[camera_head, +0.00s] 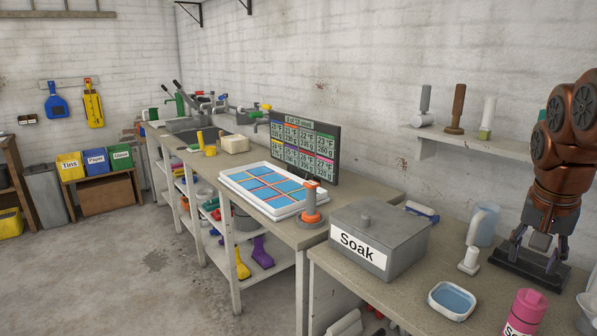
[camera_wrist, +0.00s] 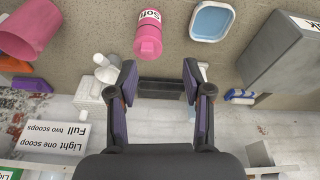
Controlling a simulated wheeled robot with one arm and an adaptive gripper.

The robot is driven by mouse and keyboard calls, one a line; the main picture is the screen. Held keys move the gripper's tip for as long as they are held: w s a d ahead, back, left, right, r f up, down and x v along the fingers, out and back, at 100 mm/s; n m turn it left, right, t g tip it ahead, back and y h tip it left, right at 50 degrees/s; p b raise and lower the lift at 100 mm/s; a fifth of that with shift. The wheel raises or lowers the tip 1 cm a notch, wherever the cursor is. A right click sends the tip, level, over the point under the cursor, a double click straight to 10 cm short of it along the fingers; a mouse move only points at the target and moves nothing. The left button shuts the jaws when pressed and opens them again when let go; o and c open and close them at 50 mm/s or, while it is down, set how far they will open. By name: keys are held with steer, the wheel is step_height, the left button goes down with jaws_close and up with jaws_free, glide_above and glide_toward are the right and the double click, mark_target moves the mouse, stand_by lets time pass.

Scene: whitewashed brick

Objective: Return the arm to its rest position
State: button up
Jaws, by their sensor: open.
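My copper-coloured arm hangs down at the right edge of the head view. My gripper (camera_head: 538,248) points down over a flat black stand (camera_head: 528,272) on the near counter. In the wrist view my gripper (camera_wrist: 158,82) has its two fingers spread wide, and nothing is held between them. The black stand (camera_wrist: 160,92) shows as a dark bar beyond the gap between the fingers. I cannot tell whether the fingertips touch it.
A wall shelf (camera_head: 470,143) with several tools is behind. A pink container (camera_wrist: 35,30) stands close by. Floor at left is clear.

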steer(key=s+a+f+n+g+y+p, duration=0.1)
steer(key=s+a+f+n, duration=0.2)
steer(key=a, duration=0.4)
steer(key=s+a+f+n+p, duration=0.1)
steer(key=s+a+f+n, duration=0.1)
steer(key=a, duration=0.6)
steer(key=s+a+f+n+g+p, duration=0.1)
steer(key=s+a+f, duration=0.3)
steer(key=s, duration=0.4)
steer(key=s+a+f+n+g+y+p, duration=0.1)
steer(key=s+a+f+n, duration=0.2)
steer(key=s+a+f, duration=0.2)
steer(key=s+a, duration=0.1)
steer(key=s, duration=0.2)
steer(key=shift+a+f+g+p, duration=0.25)
steer(key=shift+f+g+p, duration=0.05)
steer(key=shift+p, duration=0.05)
